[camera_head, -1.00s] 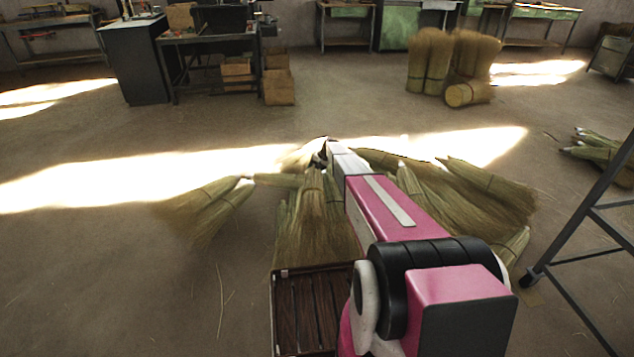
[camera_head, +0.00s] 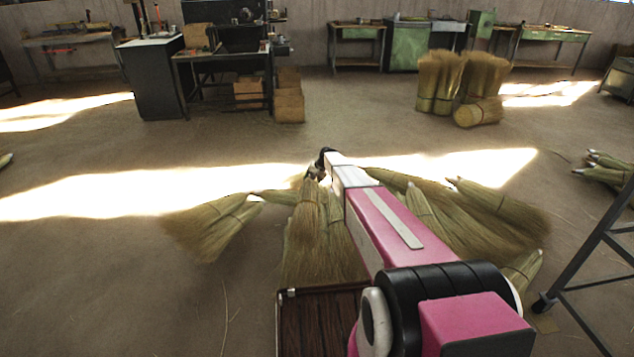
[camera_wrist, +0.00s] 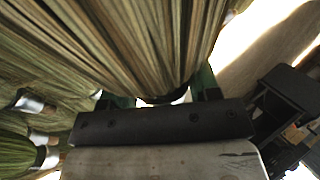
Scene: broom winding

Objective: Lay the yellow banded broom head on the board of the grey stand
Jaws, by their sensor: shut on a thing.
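My gripper (camera_head: 318,168) is at the far end of my outstretched arm, above the heap of broom heads. In the wrist view my gripper (camera_wrist: 162,95) is shut on a broom head (camera_wrist: 150,40), whose straw fans out toward the top of the picture. No yellow band shows on the straw in view, so I cannot tell its band colour. In the head view the held head is mostly hidden by my arm and the heap. I cannot make out the grey stand's board in either view.
Several broom heads (camera_head: 312,235) lie around and below my arm, with more (camera_head: 490,205) to its right. A dark slatted tray (camera_head: 312,325) is at the bottom. A dark metal frame (camera_head: 590,250) stands at right. Open floor (camera_head: 110,270) lies to the left.

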